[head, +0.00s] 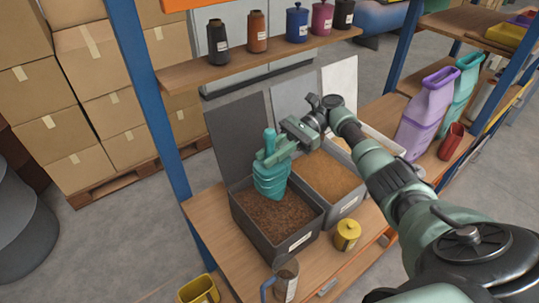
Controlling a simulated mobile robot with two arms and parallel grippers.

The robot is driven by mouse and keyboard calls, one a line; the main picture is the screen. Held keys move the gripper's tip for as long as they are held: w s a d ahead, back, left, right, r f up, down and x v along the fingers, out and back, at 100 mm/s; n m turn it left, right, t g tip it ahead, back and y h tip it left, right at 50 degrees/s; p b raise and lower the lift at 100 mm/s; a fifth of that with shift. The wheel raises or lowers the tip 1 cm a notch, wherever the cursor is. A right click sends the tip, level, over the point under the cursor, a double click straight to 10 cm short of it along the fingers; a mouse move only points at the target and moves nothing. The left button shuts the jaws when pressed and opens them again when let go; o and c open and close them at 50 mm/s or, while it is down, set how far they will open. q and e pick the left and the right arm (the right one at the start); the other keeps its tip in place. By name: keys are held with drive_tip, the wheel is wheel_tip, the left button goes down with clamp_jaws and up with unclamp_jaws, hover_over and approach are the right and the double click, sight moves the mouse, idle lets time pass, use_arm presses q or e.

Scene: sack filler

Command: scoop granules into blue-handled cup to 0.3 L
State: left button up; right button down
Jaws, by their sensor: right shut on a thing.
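A teal scoop (270,180) is held upright over the nearer dark grey bin (299,243) of brown granules (275,214). My right gripper (284,148) is shut on the scoop near its top. The scoop's lower end is at or just above the granules; I cannot tell whether it touches them. The cup (286,282) with the blue handle (266,289) stands on the wooden bench in front of the bin, its handle toward the left. Its fill level cannot be read. My left gripper is not in view.
A second bin (350,203) of tan granules (327,178) adjoins on the right. A yellow lidded canister (347,235) stands on the bench, and a yellow container (199,290) is at the bottom left. Blue shelf posts and a shelf (225,71) of bottles are behind.

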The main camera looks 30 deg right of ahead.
sight(270, 146)
drive_tip(key=shift+r+h+p, duration=1.7)
drive_tip(key=shift+h+p, duration=0.6)
drive_tip(key=shift+p, duration=4.2)
drive_tip(key=shift+f+h+b, duration=0.3)
drive_tip(key=shift+b, duration=0.25)
drive_tip(key=shift+r+t, duration=0.1)
drive_tip(key=shift+t, duration=0.3)
drive_tip(key=shift+h, duration=0.3)
